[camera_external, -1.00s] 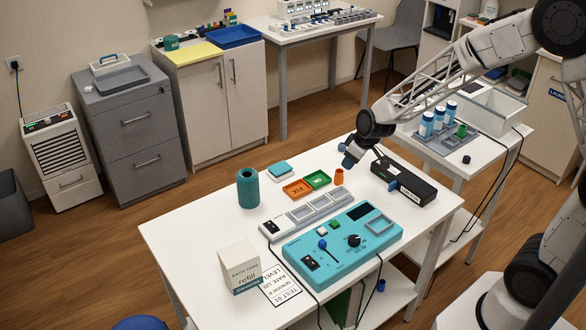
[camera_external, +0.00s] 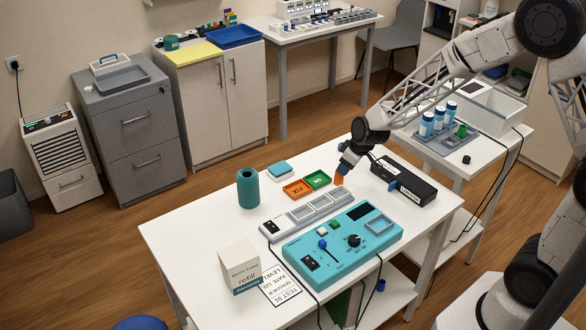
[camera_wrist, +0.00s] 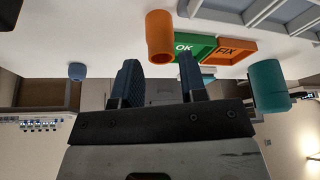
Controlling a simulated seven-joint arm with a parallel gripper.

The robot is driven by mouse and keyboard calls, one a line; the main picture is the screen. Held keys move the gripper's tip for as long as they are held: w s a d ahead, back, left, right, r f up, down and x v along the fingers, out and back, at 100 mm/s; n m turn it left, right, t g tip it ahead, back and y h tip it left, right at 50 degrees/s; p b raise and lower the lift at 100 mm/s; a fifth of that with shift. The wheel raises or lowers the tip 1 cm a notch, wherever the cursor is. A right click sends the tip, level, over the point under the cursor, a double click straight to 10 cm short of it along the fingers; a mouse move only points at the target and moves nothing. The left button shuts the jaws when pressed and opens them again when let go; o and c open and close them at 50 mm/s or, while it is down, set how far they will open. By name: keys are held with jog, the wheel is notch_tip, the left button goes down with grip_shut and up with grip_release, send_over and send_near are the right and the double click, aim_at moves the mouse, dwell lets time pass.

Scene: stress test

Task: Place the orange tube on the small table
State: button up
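The orange tube (camera_external: 339,179) stands upright on the white worktable (camera_external: 185,245), beside the green OK tray (camera_external: 318,179). My gripper (camera_external: 344,164) is just above and beside the tube and partly covers it. In the wrist view the tube (camera_wrist: 160,38) lies beyond the two spread dark blue fingers (camera_wrist: 160,80), roughly in line with the gap between them. The gap is empty. A smaller white side table (camera_external: 480,163) stands at the right, with a grey rack of blue-capped bottles and a white bin on it.
A black box (camera_external: 403,180) lies close right of my gripper. The orange FIX tray (camera_external: 297,188), a teal cylinder (camera_external: 248,188) and a teal control panel (camera_external: 342,245) with cables share the worktable. A small dark block (camera_external: 466,159) sits on the side table's front part.

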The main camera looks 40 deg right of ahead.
jog(key=shift+x, duration=2.6)
jog(key=shift+w, duration=0.1)
jog(key=shift+r, duration=0.1)
jog(key=c, duration=0.6)
jog(key=shift+r, duration=0.15)
jog(key=shift+r, duration=0.55)
jog(key=shift+v, duration=1.15)
jog(key=s, duration=0.5)
jog(key=s+d+r, duration=0.1)
jog(key=s, duration=0.9)
jog(key=shift+d+r, duration=0.25)
jog(key=shift+d, duration=0.05)
